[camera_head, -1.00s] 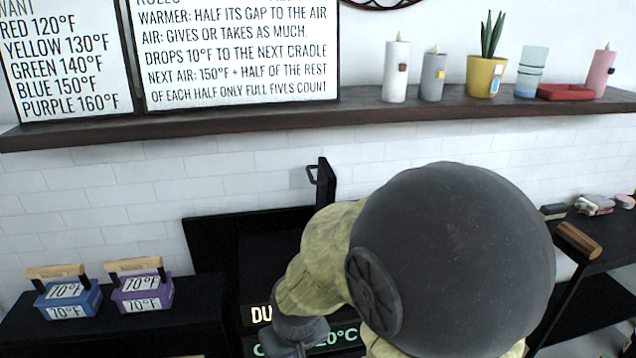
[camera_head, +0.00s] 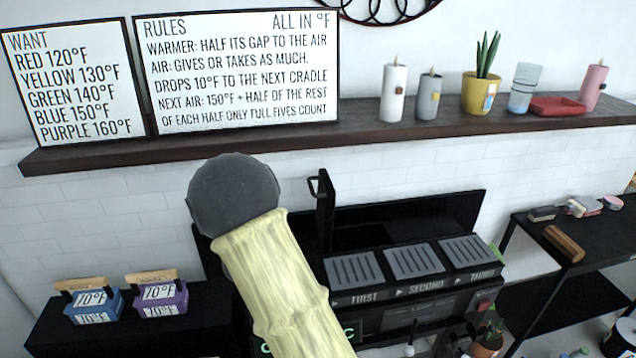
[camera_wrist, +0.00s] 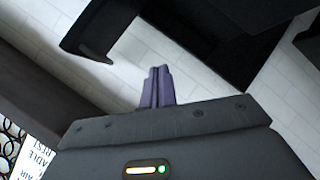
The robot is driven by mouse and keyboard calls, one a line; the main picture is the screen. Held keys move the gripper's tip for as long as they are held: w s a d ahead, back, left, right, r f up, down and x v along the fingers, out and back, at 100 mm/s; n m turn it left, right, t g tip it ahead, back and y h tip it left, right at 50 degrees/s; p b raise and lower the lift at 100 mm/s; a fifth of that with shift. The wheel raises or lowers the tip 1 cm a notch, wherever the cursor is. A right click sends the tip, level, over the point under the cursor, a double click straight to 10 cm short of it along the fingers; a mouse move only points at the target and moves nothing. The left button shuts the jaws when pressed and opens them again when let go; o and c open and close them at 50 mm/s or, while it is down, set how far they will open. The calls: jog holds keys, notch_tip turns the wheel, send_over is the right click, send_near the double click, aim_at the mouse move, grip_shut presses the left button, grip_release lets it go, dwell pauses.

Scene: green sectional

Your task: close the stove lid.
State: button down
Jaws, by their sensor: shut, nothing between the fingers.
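The black stove (camera_head: 385,299) stands against the tiled wall, with grated cradles marked FIRST, SECOND and THIRD on top. A black lid panel (camera_head: 326,215) stands upright, seen nearly edge-on, at the left of the cradles. A small handle (camera_head: 312,187) sticks out from its upper left side. My arm covers the stove's left part, and my gripper is hidden in the head view. In the wrist view my gripper (camera_wrist: 158,72) has its purple fingers together and empty. A dark panel with a protruding handle (camera_wrist: 88,45) lies beyond them, apart from the fingertips; it appears to be the lid.
A wooden shelf (camera_head: 300,138) with candles and a plant runs above the stove. A blue block (camera_head: 94,304) and a purple block (camera_head: 160,299) stand on a black surface at left. A black side table (camera_head: 590,235) holds small items at right.

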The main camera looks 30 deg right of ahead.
jog(key=d+r+n+g+h+p, duration=0.1)
jog(key=d+r+h+p, duration=0.2)
jog(key=h, duration=0.5)
notch_tip(320, 180, up, 2)
jog(key=shift+d+r+n+p, duration=0.2)
jog(key=shift+r+n+p, duration=0.1)
jog(key=shift+p, duration=0.3)
jog(key=shift+s, duration=0.1)
jog(key=p, duration=0.2)
send_near(327, 191)
jog(key=w, duration=0.4)
jog(key=d, duration=0.2)
jog(key=s+d+p, duration=0.1)
jog(key=d, duration=0.1)
jog(key=shift+f, duration=0.15)
jog(key=shift+d+f+p, duration=0.15)
jog(key=shift+d+p, duration=0.15)
jog(key=shift+d, duration=0.1)
jog(key=shift+w+g, duration=0.15)
jog(key=shift+g, duration=0.15)
